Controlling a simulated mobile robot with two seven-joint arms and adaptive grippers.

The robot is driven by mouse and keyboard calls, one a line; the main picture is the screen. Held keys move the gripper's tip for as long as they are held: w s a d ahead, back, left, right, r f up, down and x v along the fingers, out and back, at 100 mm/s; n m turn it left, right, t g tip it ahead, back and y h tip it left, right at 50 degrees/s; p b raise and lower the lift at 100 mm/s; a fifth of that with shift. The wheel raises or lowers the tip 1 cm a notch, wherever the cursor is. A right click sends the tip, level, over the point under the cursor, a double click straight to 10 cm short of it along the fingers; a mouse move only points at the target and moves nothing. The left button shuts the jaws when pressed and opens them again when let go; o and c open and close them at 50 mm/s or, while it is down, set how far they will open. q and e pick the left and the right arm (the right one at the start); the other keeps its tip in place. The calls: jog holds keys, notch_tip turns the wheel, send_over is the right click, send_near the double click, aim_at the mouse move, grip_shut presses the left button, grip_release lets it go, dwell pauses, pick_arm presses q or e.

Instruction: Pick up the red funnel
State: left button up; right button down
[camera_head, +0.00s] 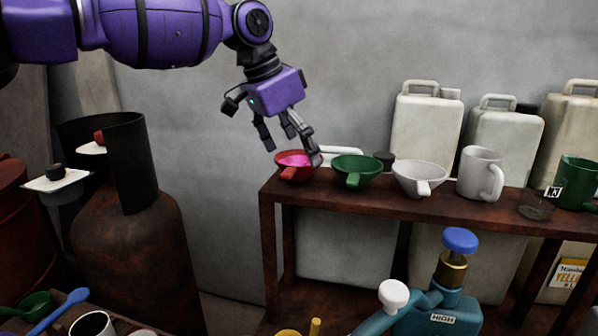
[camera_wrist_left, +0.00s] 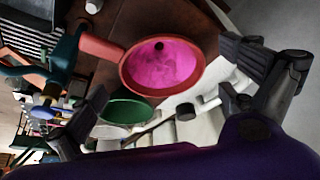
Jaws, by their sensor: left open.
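The red funnel (camera_head: 289,175) stands at the left end of a brown wooden shelf (camera_head: 400,204), with bright pink material inside it. In the left wrist view the red funnel (camera_wrist_left: 101,47) shows its handle pointing left and a small dark spot on the pink. My left gripper (camera_head: 291,151) is open, just above and behind the funnel, with one finger near its right rim. In the left wrist view the fingers of my left gripper (camera_wrist_left: 167,74) lie on either side of the funnel. I cannot tell whether they touch it. My right gripper is not in view.
A green funnel (camera_head: 358,166) stands close to the right of the red one. A white funnel (camera_head: 418,177), a white mug (camera_head: 478,172) and a green mug (camera_head: 577,185) follow. Pale canisters (camera_head: 428,125) stand behind. A rusty cylinder (camera_head: 130,235) is at the left.

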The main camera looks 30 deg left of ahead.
pick_arm(q)
jog(key=shift+x, duration=1.25)
jog(key=shift+a, duration=0.1)
jog(key=c, duration=1.1)
jog(key=shift+r, duration=0.1)
jog(key=shift+c, duration=0.2)
